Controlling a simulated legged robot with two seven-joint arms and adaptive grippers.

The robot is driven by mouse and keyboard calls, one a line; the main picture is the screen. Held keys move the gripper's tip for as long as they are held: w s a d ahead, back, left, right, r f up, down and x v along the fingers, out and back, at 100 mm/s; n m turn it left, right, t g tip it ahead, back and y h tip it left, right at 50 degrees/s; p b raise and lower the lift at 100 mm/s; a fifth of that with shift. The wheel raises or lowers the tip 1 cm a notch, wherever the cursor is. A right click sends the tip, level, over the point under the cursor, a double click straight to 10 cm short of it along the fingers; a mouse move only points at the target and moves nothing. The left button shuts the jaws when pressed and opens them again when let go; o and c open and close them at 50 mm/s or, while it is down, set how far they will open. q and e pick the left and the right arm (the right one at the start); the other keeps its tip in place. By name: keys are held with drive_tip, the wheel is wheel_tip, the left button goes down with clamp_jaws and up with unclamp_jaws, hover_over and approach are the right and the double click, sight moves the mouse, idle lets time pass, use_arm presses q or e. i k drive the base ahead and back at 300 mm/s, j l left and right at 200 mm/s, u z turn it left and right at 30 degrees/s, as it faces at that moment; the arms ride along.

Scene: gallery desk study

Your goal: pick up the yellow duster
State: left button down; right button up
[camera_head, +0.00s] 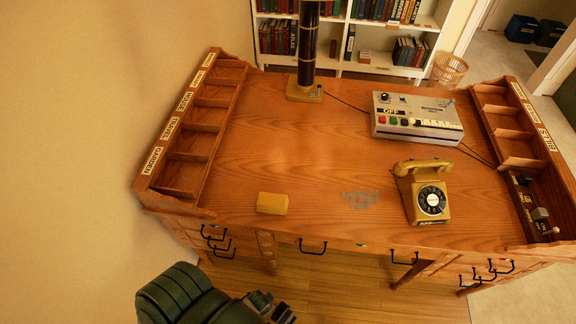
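The yellow duster (272,203) is a small yellow block lying flat near the front edge of the wooden desk (290,150), left of the middle. Nothing touches or covers it. A dark grey jointed part at the bottom edge, beside the green chair, looks like my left gripper (270,305). It is low, in front of the desk and apart from the duster. It is small and partly cut off, so I cannot tell whether it is open or shut. My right gripper is not in view.
A yellow telephone (430,192) and a grey button box (416,118) stand on the right. A dark lamp column (307,50) stands at the back. Labelled compartments (195,125) line the left side. A green chair (180,295) is in front. Around the duster is clear.

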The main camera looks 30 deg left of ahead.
sight(270, 203)
drive_tip(key=u, duration=1.35)
